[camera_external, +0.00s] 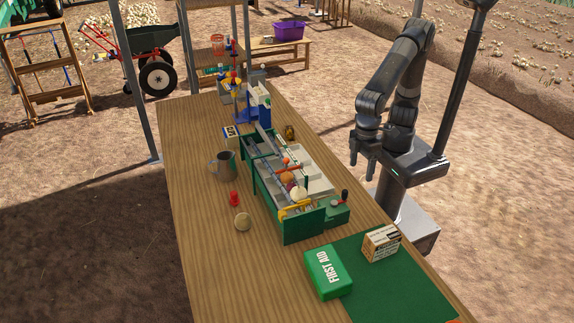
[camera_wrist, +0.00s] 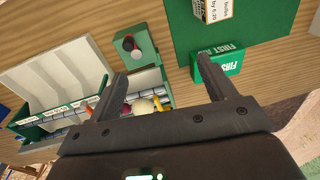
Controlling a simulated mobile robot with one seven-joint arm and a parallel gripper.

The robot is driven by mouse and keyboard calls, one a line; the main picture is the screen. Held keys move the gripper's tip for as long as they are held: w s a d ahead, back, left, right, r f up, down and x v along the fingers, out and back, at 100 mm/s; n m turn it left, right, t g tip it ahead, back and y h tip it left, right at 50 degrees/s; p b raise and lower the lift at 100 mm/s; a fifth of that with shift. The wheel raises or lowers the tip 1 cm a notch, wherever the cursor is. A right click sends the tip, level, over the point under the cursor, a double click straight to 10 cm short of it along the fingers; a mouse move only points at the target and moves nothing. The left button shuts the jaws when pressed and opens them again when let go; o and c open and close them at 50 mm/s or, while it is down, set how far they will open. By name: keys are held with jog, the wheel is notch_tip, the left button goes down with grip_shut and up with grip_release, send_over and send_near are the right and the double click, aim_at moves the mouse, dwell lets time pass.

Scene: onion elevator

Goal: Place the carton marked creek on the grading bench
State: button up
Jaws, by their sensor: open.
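A cream and brown carton with dark print (camera_external: 381,243) stands on the green mat (camera_external: 400,290) at the near right end of the long wooden table (camera_external: 205,260). Its print is too small to read as creek. The wrist view cuts the carton (camera_wrist: 213,8) off at the top edge. My gripper (camera_external: 363,170) is open and empty, pointing down beside the table's right edge, apart from the carton. In the wrist view its two fingers (camera_wrist: 158,70) are spread wide with nothing between them. Which surface is the grading bench, I cannot tell.
A green first aid box (camera_external: 328,272) lies beside the carton, partly on the mat. A green sorting machine with onions (camera_external: 302,225) fills the table's middle. A metal jug (camera_external: 225,166) and a red piece (camera_external: 233,198) stand left of it. A low wooden bench (camera_external: 285,54) stands behind.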

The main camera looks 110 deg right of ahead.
jog(key=s+d+r+t, duration=0.1)
jog(key=s+d+r, duration=0.15)
jog(key=d, duration=0.45)
jog(key=s+d+r+t, duration=0.1)
jog(key=s+d+r, duration=0.15)
jog(key=d, duration=0.45)
jog(key=s+d+r, duration=0.2)
jog(key=s+d, duration=0.1)
jog(key=d, duration=0.4)
jog(key=s+d+f+t+h, duration=0.1)
jog(key=s+d+f+t, duration=0.1)
jog(key=s+d, duration=1)
jog(key=shift+s+f+t, duration=0.2)
jog(key=shift+s+t, duration=0.3)
jog(key=shift+s, duration=0.25)
